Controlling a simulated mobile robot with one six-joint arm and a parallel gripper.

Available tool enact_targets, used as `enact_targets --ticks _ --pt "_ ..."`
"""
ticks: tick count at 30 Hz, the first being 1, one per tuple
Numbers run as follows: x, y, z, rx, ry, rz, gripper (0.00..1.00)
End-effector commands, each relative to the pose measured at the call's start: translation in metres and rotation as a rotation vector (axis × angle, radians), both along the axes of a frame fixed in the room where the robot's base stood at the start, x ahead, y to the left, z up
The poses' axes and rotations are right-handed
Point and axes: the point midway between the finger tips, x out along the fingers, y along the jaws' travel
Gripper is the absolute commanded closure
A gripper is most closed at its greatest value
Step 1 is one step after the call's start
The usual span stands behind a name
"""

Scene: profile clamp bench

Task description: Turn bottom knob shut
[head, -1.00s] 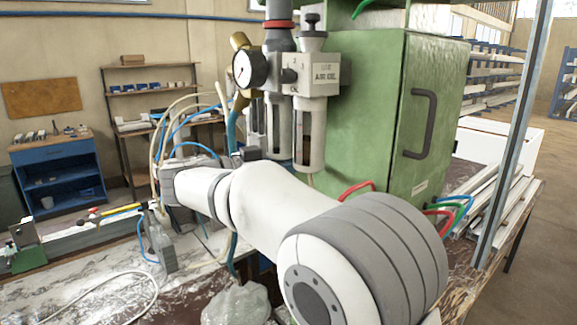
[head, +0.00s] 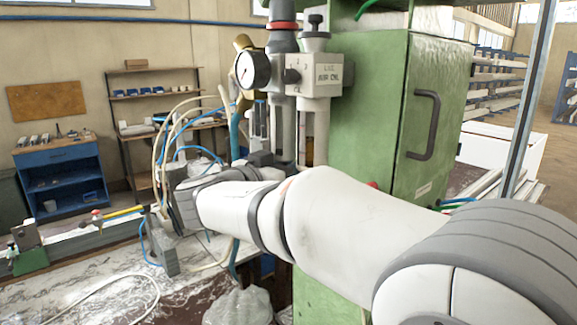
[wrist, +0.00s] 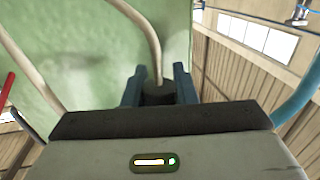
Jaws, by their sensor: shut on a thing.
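In the wrist view my gripper (wrist: 158,80) has its two blue-grey fingers on either side of a dark round knob (wrist: 158,95), shut on it. A pale hose (wrist: 156,45) rises from behind the knob. In the head view the air unit (head: 315,77) has a round gauge (head: 252,70), with bowls (head: 315,136) hanging below it. My arm crosses in front of the lower part of the unit. The bottom knob and my fingertips cannot be made out in the head view.
A green cabinet (head: 370,110) with a dark handle (head: 425,125) stands right behind my arm. Pale and blue hoses (head: 168,130) loop to the left of the unit.

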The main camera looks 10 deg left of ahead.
Motion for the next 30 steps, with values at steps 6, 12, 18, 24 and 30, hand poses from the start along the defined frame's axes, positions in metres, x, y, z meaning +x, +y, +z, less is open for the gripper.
enact_targets --ticks 6,12,18,24,30 --pt "0.000 0.000 0.001 0.000 -0.002 0.000 0.98" --pt "0.000 0.000 0.001 0.000 -0.002 -0.001 0.64" --pt "0.000 0.000 0.001 -0.001 -0.001 -0.001 0.53" --pt "-0.001 0.001 0.000 -0.001 -0.001 -0.001 0.53" --pt "-0.023 0.014 -0.002 0.002 -0.001 0.003 0.53"
